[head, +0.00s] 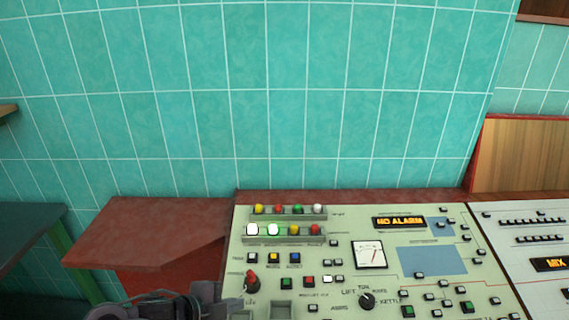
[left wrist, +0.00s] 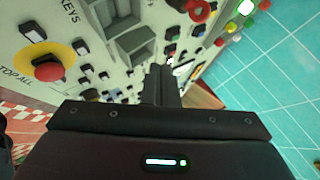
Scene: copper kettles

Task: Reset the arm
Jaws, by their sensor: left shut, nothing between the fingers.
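My left gripper (head: 225,306) is at the bottom of the head view, dark grey, over the front left edge of the pale green control panel (head: 350,243). In the left wrist view its two fingers (left wrist: 163,80) are together with nothing between them, pointing over the panel. A red knob (head: 251,280) stands on the panel just above the gripper in the head view. I cannot tell whether the fingertips touch the panel. My right gripper is out of view.
A red-brown ledge (head: 145,232) lies left of the panel. Several coloured lamps (head: 284,210) and a "NO ALARM" display (head: 398,222) sit on the panel. A red stop button on yellow (left wrist: 48,67) shows in the left wrist view. A teal tiled wall (head: 250,100) stands behind.

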